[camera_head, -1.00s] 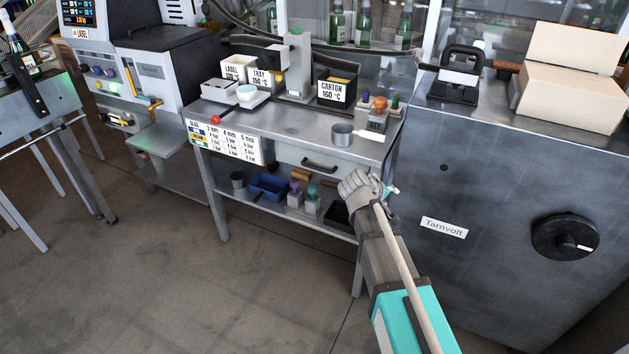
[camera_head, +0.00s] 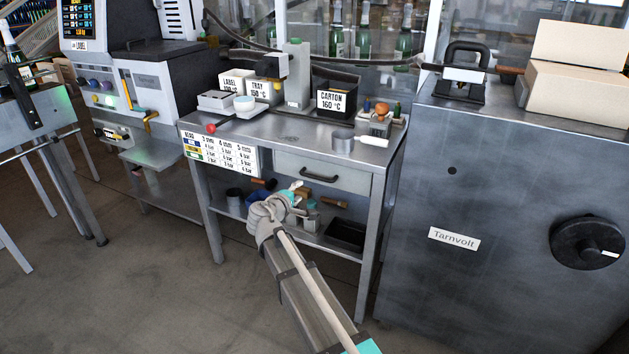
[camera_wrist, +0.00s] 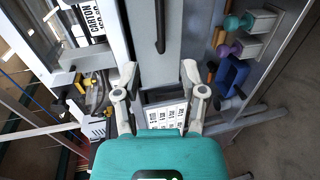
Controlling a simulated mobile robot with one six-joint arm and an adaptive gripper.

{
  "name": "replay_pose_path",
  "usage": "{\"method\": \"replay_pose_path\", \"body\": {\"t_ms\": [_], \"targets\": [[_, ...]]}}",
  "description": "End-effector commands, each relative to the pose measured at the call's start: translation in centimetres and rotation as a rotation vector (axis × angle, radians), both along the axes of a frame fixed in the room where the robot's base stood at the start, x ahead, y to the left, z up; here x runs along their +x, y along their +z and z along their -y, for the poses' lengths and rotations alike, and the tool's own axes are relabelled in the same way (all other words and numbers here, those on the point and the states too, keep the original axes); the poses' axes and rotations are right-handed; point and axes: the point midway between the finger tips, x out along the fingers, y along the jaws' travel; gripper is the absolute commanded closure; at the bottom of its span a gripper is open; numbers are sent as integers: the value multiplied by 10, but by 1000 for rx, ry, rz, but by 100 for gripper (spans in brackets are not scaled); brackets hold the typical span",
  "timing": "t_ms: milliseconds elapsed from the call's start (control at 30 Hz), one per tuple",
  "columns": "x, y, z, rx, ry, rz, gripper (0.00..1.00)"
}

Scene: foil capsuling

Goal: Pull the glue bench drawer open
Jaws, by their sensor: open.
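The glue bench (camera_head: 290,135) is a grey metal table with a shallow drawer (camera_head: 350,180) under its top. The drawer front looks flush with the bench and shut. Its dark bar handle (camera_head: 320,178) is in full view in the head view. My gripper (camera_head: 298,188) is in front of the bench, left of and slightly below the handle in the picture. In the wrist view my gripper (camera_wrist: 160,70) has its two fingers spread and nothing between them. The handle (camera_wrist: 160,24) shows beyond the fingertips at the top, apart from them.
A grey cabinet (camera_head: 500,190) stands close on the right.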

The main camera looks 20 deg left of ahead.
Motion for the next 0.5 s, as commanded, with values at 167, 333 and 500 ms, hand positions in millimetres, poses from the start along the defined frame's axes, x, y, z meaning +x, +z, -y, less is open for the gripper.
{"method": "replay_pose_path", "body": {"t_ms": [167,333,500], "targets": [[0,0,0,1,-1,-1,46],[5,-1,0,1,-1,-2,46],[17,-5,1,2,-2,-2,46]]}}
